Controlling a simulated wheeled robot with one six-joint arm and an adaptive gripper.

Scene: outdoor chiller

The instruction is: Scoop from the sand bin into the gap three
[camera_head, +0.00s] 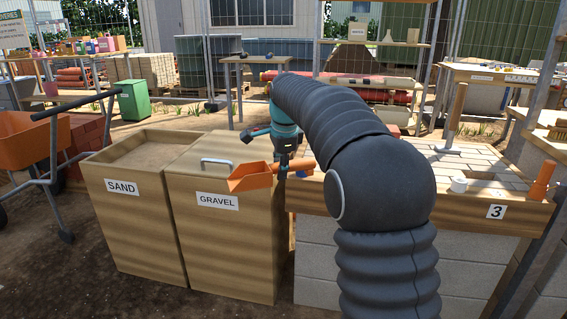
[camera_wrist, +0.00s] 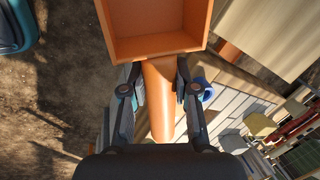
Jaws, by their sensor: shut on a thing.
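My gripper (camera_head: 284,168) is shut on the handle of an orange scoop (camera_head: 250,180), held over the front of the closed gravel bin, near the paved bench. In the wrist view, my gripper's fingers (camera_wrist: 160,80) pinch the handle from both sides. The scoop's pan (camera_wrist: 155,25) shows a bare orange inside in that view, though its far end is cut off. The sand bin (camera_head: 130,225) stands open at the left, with sand (camera_head: 150,154) near its rim. The label "3" (camera_head: 496,212) is on the bench's front right edge, below a dark gap (camera_head: 490,181) in the paving.
The gravel bin (camera_head: 225,240) has a lid with a metal handle (camera_head: 217,162). On the bench (camera_head: 455,160) stand a white cup-like thing (camera_head: 459,185) and an upright orange tool (camera_head: 541,181). A wheelbarrow (camera_head: 35,140) is at the far left. My arm hides the bench's middle.

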